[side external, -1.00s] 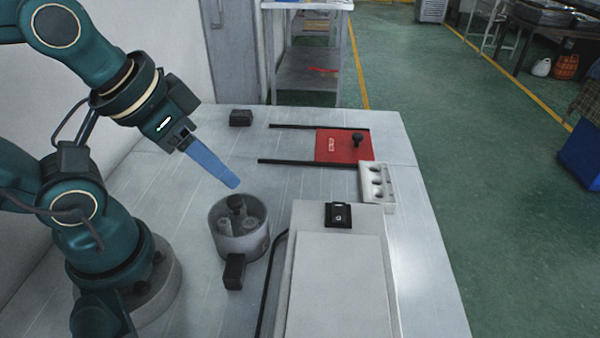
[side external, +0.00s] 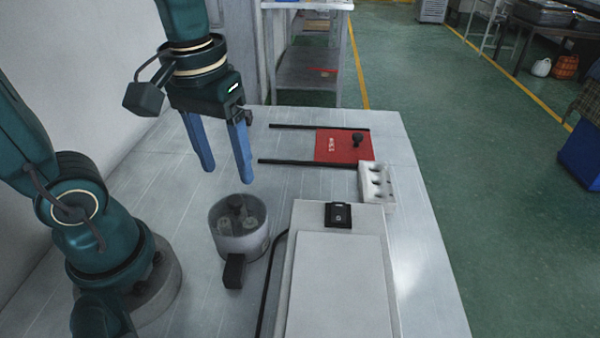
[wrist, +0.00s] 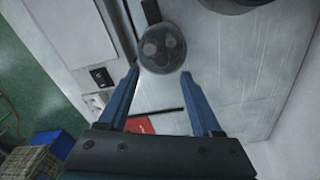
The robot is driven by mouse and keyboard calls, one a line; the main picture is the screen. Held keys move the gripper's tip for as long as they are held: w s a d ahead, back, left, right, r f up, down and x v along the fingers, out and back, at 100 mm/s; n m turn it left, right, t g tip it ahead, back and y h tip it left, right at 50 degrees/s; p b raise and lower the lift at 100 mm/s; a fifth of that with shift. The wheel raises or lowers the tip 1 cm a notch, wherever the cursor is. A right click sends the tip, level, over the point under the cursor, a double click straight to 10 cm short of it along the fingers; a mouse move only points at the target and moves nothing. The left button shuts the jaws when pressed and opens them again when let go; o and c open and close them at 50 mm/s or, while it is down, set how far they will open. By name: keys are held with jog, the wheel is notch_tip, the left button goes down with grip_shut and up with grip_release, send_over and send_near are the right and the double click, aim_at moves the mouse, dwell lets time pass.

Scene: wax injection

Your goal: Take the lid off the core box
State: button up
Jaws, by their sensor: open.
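A flat red panel (side external: 336,146) with a black knob (side external: 357,139) lies at the back of the table by two dark rails. It looks like a lid; whether a box is under it I cannot tell. Part of the red panel shows between my fingers in the wrist view (wrist: 138,125). My gripper (side external: 228,174) is open and empty, blue fingers pointing down, above the table. It is left of the red panel and clear of it, beyond and above the grey round pot (side external: 240,246). In the wrist view the pot (wrist: 150,62) shows beyond the fingertips (wrist: 159,74).
The pot has a black handle (side external: 234,270) and small round items inside. A large white machine (side external: 338,280) with a black switch fills the front right. Bare table lies between pot and rails.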

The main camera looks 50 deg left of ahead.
aim_at(235, 199)
jog(key=shift+w+f+g, duration=0.25)
jog(key=shift+f+g, duration=0.15)
jog(key=shift+f, duration=2.75)
grip_shut()
